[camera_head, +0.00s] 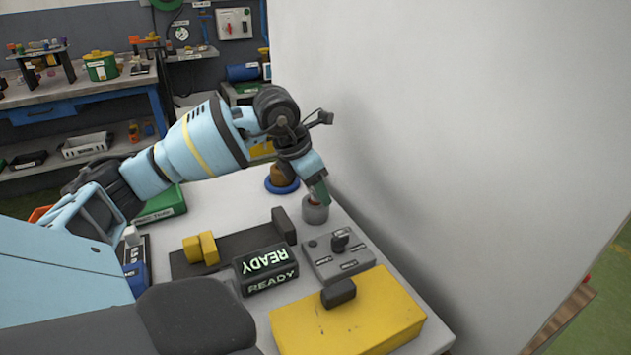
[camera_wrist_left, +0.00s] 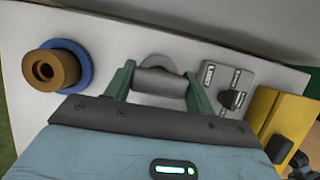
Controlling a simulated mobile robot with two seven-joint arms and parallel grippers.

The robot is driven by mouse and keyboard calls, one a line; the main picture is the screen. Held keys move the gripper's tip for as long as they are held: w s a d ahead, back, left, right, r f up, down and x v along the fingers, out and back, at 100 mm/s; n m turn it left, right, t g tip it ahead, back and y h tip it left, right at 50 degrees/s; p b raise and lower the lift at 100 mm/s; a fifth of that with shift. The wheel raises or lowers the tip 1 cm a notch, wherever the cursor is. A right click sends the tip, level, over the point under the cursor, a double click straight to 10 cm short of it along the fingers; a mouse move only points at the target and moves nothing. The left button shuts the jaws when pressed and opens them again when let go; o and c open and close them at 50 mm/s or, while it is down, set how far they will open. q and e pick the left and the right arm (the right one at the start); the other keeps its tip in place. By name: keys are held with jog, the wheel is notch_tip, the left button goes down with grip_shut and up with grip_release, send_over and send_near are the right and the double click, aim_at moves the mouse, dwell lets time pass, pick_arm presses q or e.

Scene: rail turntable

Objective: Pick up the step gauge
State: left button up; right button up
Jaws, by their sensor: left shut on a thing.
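The step gauge looks to be the grey stepped cylinder (camera_head: 316,214) standing near the far right edge of the white table. My left gripper (camera_head: 318,194) comes down on it from above and hides part of its top. In the left wrist view, the green fingers of my left gripper (camera_wrist_left: 159,80) are shut on the two sides of the grey cylinder (camera_wrist_left: 160,85). It seems to be still at table level; I cannot tell whether it touches the table.
A brown cylinder on a blue ring (camera_head: 282,180) stands just behind. A grey switch box (camera_head: 338,258), a black READY display (camera_head: 266,270), a yellow box (camera_head: 347,318) and a dark rail with a yellow stop (camera_head: 201,249) stand in front. A pale wall (camera_head: 440,130) rises close on the right.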

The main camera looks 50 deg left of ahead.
pick_arm(q)
notch_tip(320, 180, up, 10)
jog(key=shift+r+p, duration=0.1)
jog(key=shift+p, duration=0.35)
jog(key=shift+a, duration=0.1)
